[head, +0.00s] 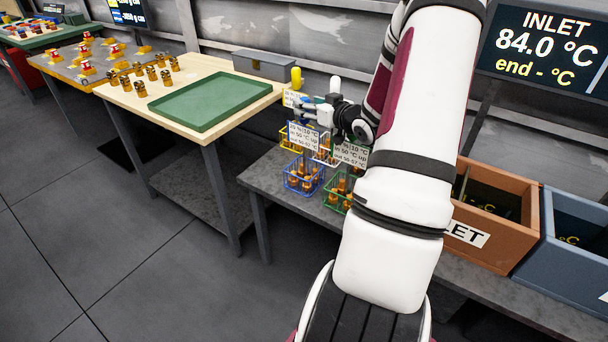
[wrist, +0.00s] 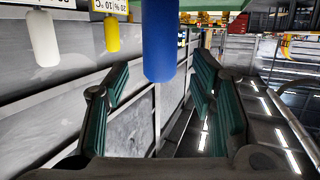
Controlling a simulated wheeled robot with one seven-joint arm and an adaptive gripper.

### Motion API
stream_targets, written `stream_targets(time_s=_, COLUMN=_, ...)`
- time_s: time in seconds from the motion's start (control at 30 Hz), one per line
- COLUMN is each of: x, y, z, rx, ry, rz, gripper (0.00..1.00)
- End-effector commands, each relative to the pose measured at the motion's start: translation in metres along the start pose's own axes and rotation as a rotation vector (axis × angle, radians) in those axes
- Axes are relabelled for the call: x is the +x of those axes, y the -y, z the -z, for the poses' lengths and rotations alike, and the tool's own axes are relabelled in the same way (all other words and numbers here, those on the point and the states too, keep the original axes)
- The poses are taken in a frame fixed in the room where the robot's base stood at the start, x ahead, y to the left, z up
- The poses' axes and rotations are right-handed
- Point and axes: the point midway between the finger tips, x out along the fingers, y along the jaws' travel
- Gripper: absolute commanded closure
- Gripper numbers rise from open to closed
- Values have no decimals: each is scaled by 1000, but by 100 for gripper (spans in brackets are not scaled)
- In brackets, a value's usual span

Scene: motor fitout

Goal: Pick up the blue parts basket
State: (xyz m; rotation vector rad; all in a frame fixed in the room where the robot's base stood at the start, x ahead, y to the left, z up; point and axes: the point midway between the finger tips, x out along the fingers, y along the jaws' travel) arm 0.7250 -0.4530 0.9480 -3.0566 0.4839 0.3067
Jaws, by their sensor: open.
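The blue parts basket (head: 303,178) is a blue wire basket with brown parts inside and a white label card above. It stands on the grey bench. Its upright blue handle (wrist: 160,40) shows large in the wrist view, in the gap between my finger pads. My gripper (head: 312,108) is above the basket, in the wrist view (wrist: 158,90) its two teal-padded fingers are apart, with visible space on both sides of the handle. Whether a pad touches the handle is not clear. My arm and gripper hide part of the handle area in the head view.
A green basket (head: 337,194) stands close to the right, with white and yellow (head: 290,139) baskets behind. A white handle (wrist: 43,38) and a yellow handle (wrist: 112,33) are nearby. A table with a green tray (head: 210,102) is left; an orange bin (head: 497,230) is right.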

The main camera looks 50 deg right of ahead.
Motion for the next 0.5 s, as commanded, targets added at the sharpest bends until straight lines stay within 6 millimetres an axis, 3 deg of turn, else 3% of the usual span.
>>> stream_targets(time_s=0.2, x=28, y=0, z=-1, rx=0, ry=-2, rz=1, gripper=49)
stream_targets(time_s=0.5, x=32, y=0, z=-1, rx=0, ry=0, rz=-1, gripper=49)
